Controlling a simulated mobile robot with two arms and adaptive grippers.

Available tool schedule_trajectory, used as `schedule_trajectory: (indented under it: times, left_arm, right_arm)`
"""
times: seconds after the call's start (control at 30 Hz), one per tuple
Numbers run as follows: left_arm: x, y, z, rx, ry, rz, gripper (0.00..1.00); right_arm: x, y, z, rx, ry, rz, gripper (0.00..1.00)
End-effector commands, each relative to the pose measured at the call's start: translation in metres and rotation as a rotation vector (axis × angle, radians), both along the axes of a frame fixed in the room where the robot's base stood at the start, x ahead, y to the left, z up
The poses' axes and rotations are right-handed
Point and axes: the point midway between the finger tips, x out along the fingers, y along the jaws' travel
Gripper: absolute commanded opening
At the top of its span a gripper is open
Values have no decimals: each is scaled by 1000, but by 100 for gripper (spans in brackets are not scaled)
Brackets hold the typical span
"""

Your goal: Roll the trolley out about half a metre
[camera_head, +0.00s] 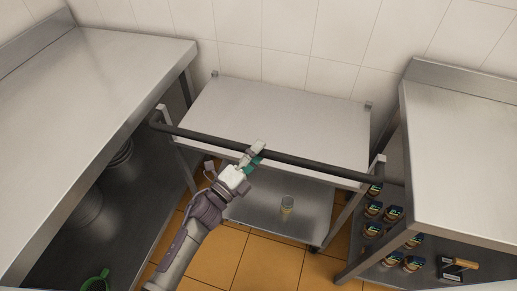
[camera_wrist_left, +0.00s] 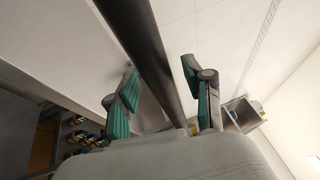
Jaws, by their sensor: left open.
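The metal trolley (camera_head: 285,105) stands between two steel counters, its back edge near the tiled wall. A dark bar handle (camera_head: 310,163) runs across its front and also shows in the left wrist view (camera_wrist_left: 146,45). My left gripper (camera_head: 255,153) is at the middle of the handle. In the left wrist view the two green-padded fingers (camera_wrist_left: 158,92) are apart, with the bar passing between them; I cannot tell whether either finger touches it. My right gripper is not in view.
Steel counters stand close at left (camera_head: 90,90) and right (camera_head: 465,140). Several jars (camera_head: 373,209) sit under the right counter, a green mug (camera_head: 96,281) under the left. Orange floor (camera_head: 245,262) in front is clear.

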Motion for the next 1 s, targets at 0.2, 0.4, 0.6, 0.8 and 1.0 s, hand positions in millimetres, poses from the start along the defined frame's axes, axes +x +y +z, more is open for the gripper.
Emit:
schedule_trajectory:
  times: [0.2, 0.4, 0.6, 0.8, 1.0]
  left_arm:
    - [4, -4, 1, 0, 0, 0, 52]
    - [4, -4, 1, 0, 0, 0, 43]
    - [4, -3, 1, 0, 0, 0, 10]
    - [3, -3, 0, 1, 1, 0, 0]
    - [3, -3, 0, 1, 1, 0, 0]
  right_arm:
    - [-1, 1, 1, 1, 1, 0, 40]
    - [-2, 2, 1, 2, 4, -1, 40]
    - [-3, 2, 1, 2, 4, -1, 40]
    - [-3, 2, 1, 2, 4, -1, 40]
    - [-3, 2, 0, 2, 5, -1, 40]
